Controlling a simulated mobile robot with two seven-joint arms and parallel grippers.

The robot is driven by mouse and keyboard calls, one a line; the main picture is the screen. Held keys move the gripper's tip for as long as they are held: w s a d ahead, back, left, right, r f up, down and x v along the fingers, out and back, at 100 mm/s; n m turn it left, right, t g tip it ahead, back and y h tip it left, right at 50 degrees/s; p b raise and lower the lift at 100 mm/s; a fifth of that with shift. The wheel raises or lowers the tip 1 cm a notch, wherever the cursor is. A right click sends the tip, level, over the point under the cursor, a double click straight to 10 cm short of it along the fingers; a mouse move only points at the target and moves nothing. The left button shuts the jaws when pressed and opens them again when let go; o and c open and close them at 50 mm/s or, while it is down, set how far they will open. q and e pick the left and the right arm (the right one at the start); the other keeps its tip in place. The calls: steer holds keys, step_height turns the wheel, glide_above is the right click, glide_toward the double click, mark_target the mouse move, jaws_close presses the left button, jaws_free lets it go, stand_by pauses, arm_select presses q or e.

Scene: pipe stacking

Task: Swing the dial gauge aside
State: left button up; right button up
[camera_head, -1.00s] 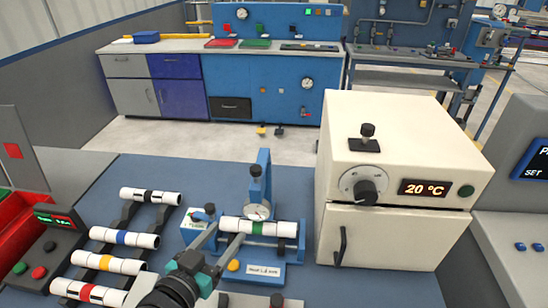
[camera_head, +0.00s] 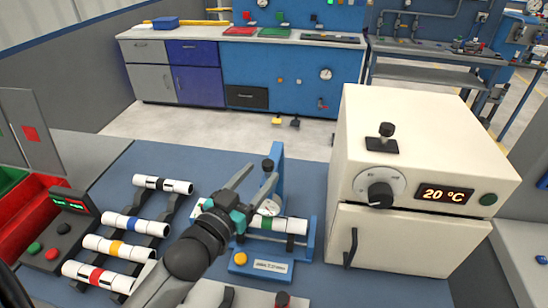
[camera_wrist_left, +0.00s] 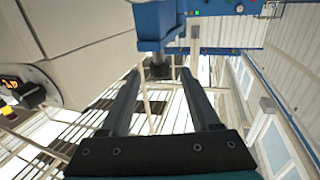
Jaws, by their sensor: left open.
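The dial gauge (camera_head: 267,208) has a white face and hangs on a blue stand (camera_head: 279,180); my left gripper partly hides it. A black knob (camera_head: 268,164) tops its blue mount. A white pipe with a green band (camera_head: 292,226) lies in the fixture below the gauge. My left gripper (camera_head: 254,181) is open and raised in front of the stand, close to the knob. In the left wrist view a dark knob (camera_wrist_left: 160,71) shows between the open fingertips, under a blue part (camera_wrist_left: 157,30). My right gripper is out of view.
A cream oven (camera_head: 440,130) reading 20 °C stands close on the right. Several banded pipes (camera_head: 135,225) lie on a rack at left, beside a red bin (camera_head: 30,222) and a button box (camera_head: 65,228). A yellow button (camera_head: 240,258) sits in front of the fixture.

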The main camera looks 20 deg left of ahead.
mark_target(271, 162)
arm_select(q)
steer(key=w, duration=0.7)
steer(key=shift+w+d, duration=0.1)
steer(key=shift+d, duration=0.1)
steer(key=shift+c, duration=0.3)
jaws_close()
stand_by(1.0)
